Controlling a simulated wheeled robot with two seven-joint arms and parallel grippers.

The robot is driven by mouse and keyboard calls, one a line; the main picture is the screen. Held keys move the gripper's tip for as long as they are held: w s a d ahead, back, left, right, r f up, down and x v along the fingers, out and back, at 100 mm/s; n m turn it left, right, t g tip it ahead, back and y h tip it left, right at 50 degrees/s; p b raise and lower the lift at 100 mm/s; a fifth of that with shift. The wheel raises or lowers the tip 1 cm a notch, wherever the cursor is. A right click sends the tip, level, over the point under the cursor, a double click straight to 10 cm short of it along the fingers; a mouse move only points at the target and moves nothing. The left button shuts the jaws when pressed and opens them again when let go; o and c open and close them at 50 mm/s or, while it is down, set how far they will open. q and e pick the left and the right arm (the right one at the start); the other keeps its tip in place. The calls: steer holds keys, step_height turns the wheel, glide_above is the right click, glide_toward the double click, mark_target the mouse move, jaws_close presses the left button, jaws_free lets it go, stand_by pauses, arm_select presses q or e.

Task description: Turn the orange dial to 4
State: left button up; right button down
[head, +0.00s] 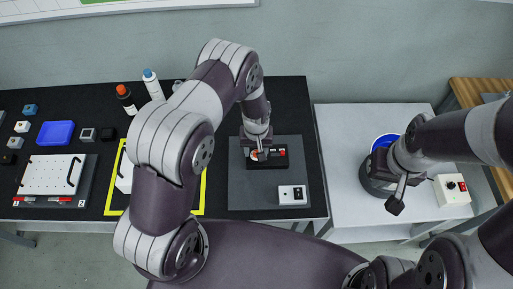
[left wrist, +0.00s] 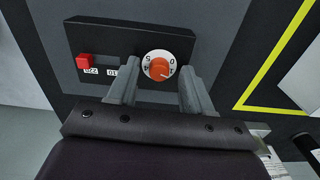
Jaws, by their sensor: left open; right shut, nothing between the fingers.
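The orange dial (left wrist: 160,68) sits on a round white face with printed numbers, on a black box (left wrist: 105,38). In the head view the black box (head: 283,163) lies on a grey mat, partly hidden by my left arm. My left gripper (left wrist: 160,92) is open, its two fingers on either side of the dial face; I cannot tell whether they touch the dial. It points down over the box in the head view (head: 259,152). Which number the dial points at is too small to tell. My right gripper (head: 396,203) is shut and empty over the white table.
A red switch (left wrist: 86,61) with small number labels is on the same black box. A white socket box (head: 292,195) lies nearby on the grey mat (head: 250,199). A blue-lined bin and a white control box (head: 451,190) stand at right. Bottles (head: 126,99) stand at left.

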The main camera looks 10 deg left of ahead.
arm_select(q)
steer(key=shift+d+f, duration=0.1)
jaws_close()
